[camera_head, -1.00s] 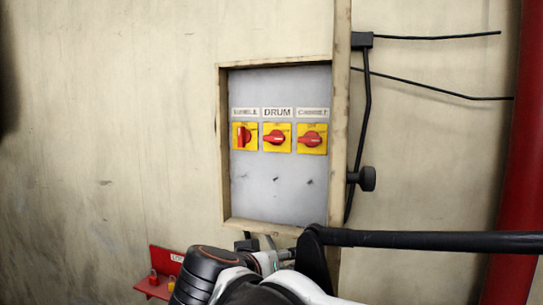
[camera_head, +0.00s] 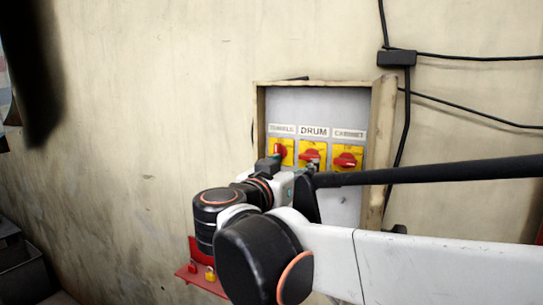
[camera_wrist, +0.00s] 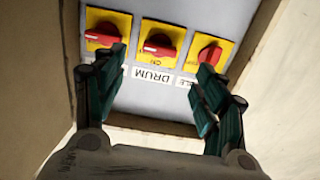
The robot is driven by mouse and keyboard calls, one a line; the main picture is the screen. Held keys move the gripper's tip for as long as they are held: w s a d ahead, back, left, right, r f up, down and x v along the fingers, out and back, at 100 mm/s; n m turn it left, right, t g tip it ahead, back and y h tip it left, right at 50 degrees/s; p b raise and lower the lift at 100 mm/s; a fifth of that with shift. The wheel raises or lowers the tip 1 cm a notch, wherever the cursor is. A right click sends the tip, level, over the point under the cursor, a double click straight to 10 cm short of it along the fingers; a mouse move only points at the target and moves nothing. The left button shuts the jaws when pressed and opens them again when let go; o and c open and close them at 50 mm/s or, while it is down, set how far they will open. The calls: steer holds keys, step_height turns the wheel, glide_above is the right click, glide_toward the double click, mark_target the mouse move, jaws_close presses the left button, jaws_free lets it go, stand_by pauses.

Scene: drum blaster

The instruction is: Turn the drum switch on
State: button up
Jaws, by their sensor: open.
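The drum switch (camera_head: 308,155) is a red knob on a yellow plate, the middle of three in a grey panel under the label DRUM (camera_head: 314,132). In the wrist view the panel appears upside down, and the drum switch (camera_wrist: 160,42) is at top centre with its handle lying nearly sideways. My gripper (camera_wrist: 162,72) is open and empty, its dark green fingers spread to either side of the DRUM label and pointing toward the switch. In the head view my gripper (camera_head: 292,168) is at the switch row and hides the drum plate's lower part; contact cannot be told.
The left switch (camera_head: 280,151) has an upright handle; the cabinet switch (camera_head: 347,159) has a sideways one. A wooden frame (camera_head: 383,135) surrounds the recessed panel. Black cables (camera_head: 408,110) run on its right. A red rack with padlocks (camera_head: 200,275) is below left.

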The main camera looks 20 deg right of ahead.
mark_target(308, 159)
steer(key=p+x, duration=0.1)
steer(key=x, duration=0.8)
steer(key=shift+p, duration=0.3)
steer(key=c, duration=1.1)
